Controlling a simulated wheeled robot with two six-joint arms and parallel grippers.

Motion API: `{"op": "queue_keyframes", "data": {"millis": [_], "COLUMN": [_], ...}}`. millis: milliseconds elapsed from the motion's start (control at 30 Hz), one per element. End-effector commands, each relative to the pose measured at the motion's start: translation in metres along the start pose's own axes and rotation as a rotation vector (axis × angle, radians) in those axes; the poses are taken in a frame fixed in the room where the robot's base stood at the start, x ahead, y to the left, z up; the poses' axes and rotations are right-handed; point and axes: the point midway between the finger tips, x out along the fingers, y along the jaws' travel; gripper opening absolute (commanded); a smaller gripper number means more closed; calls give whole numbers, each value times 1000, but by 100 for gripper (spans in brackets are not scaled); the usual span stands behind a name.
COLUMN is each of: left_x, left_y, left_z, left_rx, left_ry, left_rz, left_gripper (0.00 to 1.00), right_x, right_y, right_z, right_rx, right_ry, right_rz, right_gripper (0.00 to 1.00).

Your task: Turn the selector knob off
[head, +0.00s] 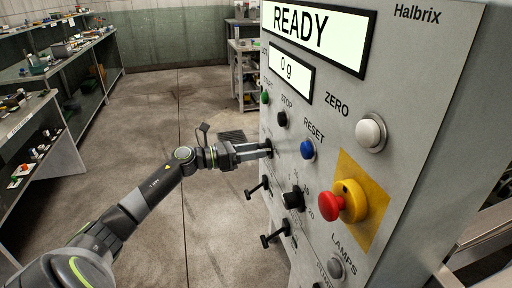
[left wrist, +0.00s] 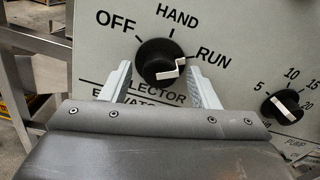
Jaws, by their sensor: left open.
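The selector knob (left wrist: 153,55) is a round black knob with a white pointer bar, on a grey panel marked OFF, HAND and RUN. The pointer is turned to the right, towards RUN. In the left wrist view my left gripper (left wrist: 160,70) is open, with one finger on each side of the knob. I cannot tell whether the fingers touch it. In the head view my left gripper (head: 262,150) reaches the panel's left part, and the knob is mostly hidden at the fingertips. My right gripper is in neither view.
The grey control panel (head: 415,75) carries a blue RESET button (head: 308,150), a red emergency knob (head: 330,206), a black dial (head: 293,197) and two black levers (head: 258,187). Shelves (head: 75,60) stand at the left. The floor between is clear.

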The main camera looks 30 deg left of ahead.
Motion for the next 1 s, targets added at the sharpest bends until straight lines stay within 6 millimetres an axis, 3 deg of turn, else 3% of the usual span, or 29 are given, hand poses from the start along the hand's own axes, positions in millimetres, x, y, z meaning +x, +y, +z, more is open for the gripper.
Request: {"op": "queue_keyframes", "data": {"millis": [433,800,1000], "left_x": [10,10,10], "left_y": [0,0,0], "left_z": [0,0,0], "left_rx": [0,0,-15], "left_ry": [1,1,1], "left_rz": [1,1,1], "left_gripper": [55,10,11], "right_x": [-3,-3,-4], "right_y": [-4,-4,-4], "right_z": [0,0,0], "right_rx": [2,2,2], "right_ry": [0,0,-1], "right_rz": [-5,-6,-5], "right_gripper": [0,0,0]}}
